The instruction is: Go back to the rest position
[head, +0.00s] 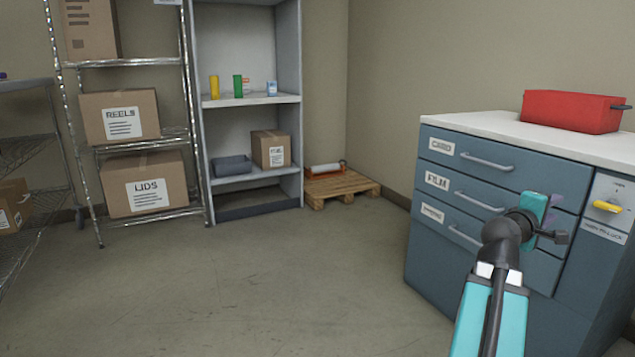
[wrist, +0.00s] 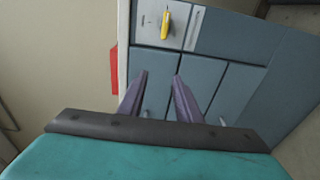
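My gripper (head: 556,208) is in front of the blue drawer cabinet (head: 425,245) at the right of the head view. In the wrist view its two purple fingers (wrist: 161,78) stand apart with nothing between them. The drawer fronts lie beyond the fingertips there. The cabinet's labelled drawers look shut, including the one marked FILM (head: 480,200). My arm hides part of the lower drawers. I cannot tell how far the fingertips are from the fronts.
A red machine (head: 570,111) sits on the white cabinet top. A yellow handle (head: 607,206) is on the side panel, also in the wrist view (wrist: 166,23). Shelves with boxes (head: 120,116) and a pallet (head: 340,187) stand at the back. The middle floor is clear.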

